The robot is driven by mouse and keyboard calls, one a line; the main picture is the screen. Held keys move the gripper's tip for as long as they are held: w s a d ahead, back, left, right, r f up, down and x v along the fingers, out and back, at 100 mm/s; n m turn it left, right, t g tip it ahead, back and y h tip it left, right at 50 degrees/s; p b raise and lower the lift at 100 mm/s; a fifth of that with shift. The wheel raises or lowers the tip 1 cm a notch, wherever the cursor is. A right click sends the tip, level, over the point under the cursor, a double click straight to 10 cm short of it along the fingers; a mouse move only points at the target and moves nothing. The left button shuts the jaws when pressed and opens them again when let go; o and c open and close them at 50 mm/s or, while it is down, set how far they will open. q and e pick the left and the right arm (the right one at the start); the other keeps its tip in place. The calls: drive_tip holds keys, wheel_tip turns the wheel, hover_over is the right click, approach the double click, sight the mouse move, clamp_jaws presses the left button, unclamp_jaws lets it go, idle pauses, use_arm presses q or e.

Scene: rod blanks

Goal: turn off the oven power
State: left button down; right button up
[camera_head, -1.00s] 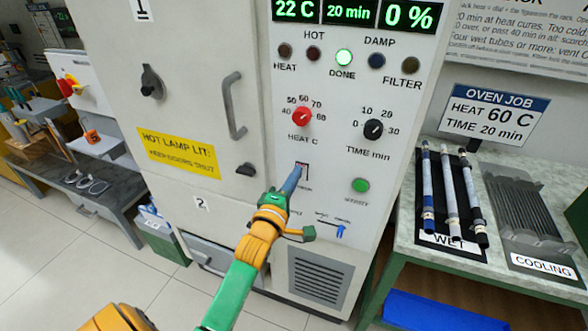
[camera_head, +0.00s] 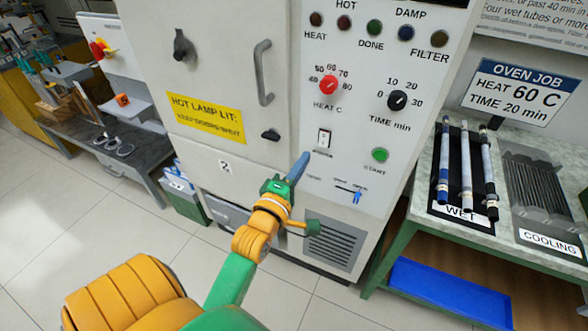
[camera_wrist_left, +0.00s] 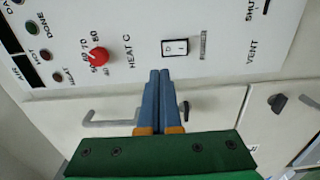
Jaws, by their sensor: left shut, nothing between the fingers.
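The white oven panel (camera_head: 342,100) carries a white rocker power switch (camera_head: 324,138) in a dark frame, below the red HEAT C knob (camera_head: 328,85). The switch also shows in the left wrist view (camera_wrist_left: 175,48), next to a label too blurred to read fully. My left gripper (camera_head: 303,160) is shut and empty, its blue fingers just below and left of the switch in the head view. In the left wrist view the fingertips (camera_wrist_left: 159,74) are together near the switch, apparently a little clear of it. The DONE lamp (camera_head: 374,28) is dark, like the other lamps.
A black TIME knob (camera_head: 397,100), green START button (camera_head: 380,155) and blue vent slider (camera_head: 356,197) are nearby. The oven door handle (camera_head: 263,73) stands out at left. A bench at right holds several tubes on the WET mat (camera_head: 440,208) and a cooling rack (camera_head: 545,190).

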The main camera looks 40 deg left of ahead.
use_arm(q)
drive_tip(key=v, duration=0.3)
drive_tip(key=shift+s+r, duration=0.3)
drive_tip(key=shift+s, duration=0.1)
drive_tip(key=shift+d, duration=0.1)
